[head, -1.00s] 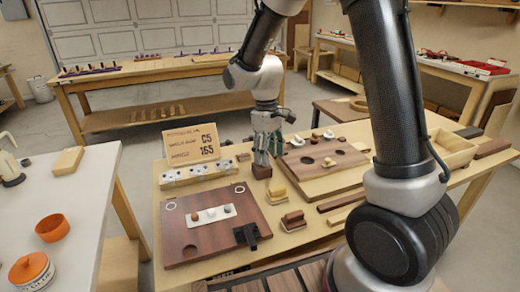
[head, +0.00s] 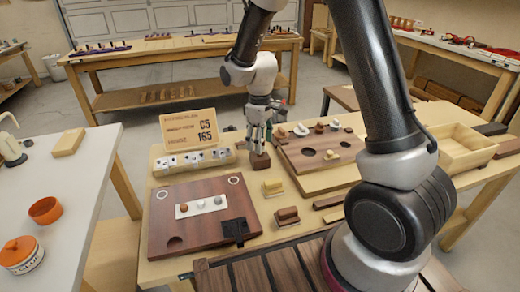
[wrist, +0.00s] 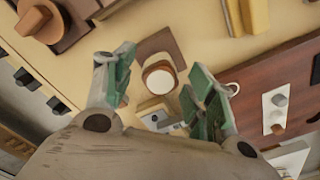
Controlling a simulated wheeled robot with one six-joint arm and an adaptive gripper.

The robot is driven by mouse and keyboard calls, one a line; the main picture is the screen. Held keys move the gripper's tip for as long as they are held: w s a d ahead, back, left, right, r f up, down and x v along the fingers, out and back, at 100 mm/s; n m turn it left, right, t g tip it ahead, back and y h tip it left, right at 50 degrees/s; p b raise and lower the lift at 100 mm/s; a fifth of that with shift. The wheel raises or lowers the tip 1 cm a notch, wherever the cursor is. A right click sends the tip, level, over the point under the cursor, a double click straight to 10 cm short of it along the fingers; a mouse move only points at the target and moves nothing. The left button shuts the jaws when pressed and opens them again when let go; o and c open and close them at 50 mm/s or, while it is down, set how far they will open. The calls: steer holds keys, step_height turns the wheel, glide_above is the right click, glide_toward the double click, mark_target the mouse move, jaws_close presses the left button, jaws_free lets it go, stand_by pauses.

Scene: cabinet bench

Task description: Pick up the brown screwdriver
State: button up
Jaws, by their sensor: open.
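No plainly recognisable screwdriver shows in either view. A round brown piece with a pale top (wrist: 160,79) stands by a dark brown block (wrist: 163,45) in the wrist view. It may be the screwdriver's handle seen end-on, but I cannot be sure. The brown block also shows in the head view (head: 260,161), right under my gripper (head: 260,129). In the wrist view my gripper (wrist: 162,68) is open, with its green-padded fingers on either side of the round piece, apparently without touching it. In the head view the fingers hide the round piece.
A dark brown board (head: 170,215) with a white strip lies front left of the gripper. A white socketed strip (head: 193,164) and a sign (head: 186,129) stand to its left. Another brown board (head: 300,150) with holes lies right. Small wooden blocks (head: 287,215) lie in front.

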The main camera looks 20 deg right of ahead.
step_height(320, 180, down, 2)
steer(key=shift+f, duration=0.25)
steer(key=c, duration=1)
step_height(320, 180, up, 10)
steer(key=shift+r, duration=0.1)
